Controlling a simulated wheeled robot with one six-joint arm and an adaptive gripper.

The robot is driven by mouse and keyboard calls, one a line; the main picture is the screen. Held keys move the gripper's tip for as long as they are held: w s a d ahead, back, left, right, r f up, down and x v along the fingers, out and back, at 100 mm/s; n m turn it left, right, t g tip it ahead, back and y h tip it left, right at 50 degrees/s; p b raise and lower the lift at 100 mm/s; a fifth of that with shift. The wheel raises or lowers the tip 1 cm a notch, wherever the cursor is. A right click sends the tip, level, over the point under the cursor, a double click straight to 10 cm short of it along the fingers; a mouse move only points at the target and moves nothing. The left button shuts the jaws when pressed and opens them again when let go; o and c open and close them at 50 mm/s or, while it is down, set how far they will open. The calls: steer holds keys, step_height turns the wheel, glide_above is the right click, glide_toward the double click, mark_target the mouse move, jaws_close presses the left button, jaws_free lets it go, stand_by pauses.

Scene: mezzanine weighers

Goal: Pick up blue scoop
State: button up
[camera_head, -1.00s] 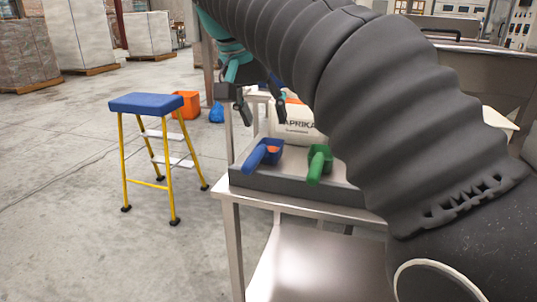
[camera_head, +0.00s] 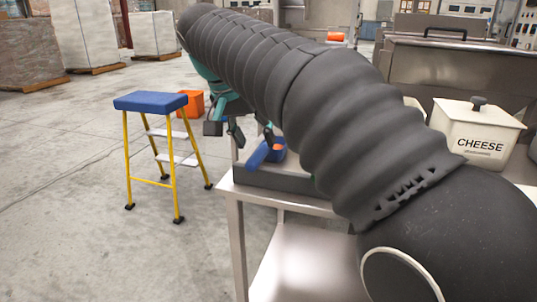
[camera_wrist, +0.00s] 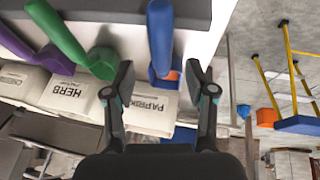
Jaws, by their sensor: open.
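The blue scoop (camera_head: 258,157) lies on the grey ledge of the metal table in the head view, its handle toward the front and some orange in its bowl. In the wrist view the blue scoop (camera_wrist: 160,40) has its handle pointing to the top of the picture, in line with the gap between my fingers. My gripper (camera_head: 252,136) is open and just above the scoop; my arm hides part of the table. In the wrist view my gripper (camera_wrist: 160,73) has its fingers on either side of the scoop, apart from it, with nothing held.
In the wrist view a green scoop (camera_wrist: 70,45) and a purple scoop (camera_wrist: 20,45) lie to the left, by white bins marked PAPRIKA (camera_wrist: 150,108) and HERB (camera_wrist: 68,92). A CHEESE bin (camera_head: 475,130) stands right. A blue-topped step stool (camera_head: 150,102) and orange crate (camera_head: 190,104) stand left.

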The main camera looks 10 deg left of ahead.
mark_target(259, 148)
steer(key=shift+b+x, duration=0.3)
steer(key=shift+x, duration=2.35)
steer(key=shift+w+a+r, duration=0.1)
steer(key=shift+w, duration=0.05)
jaws_close()
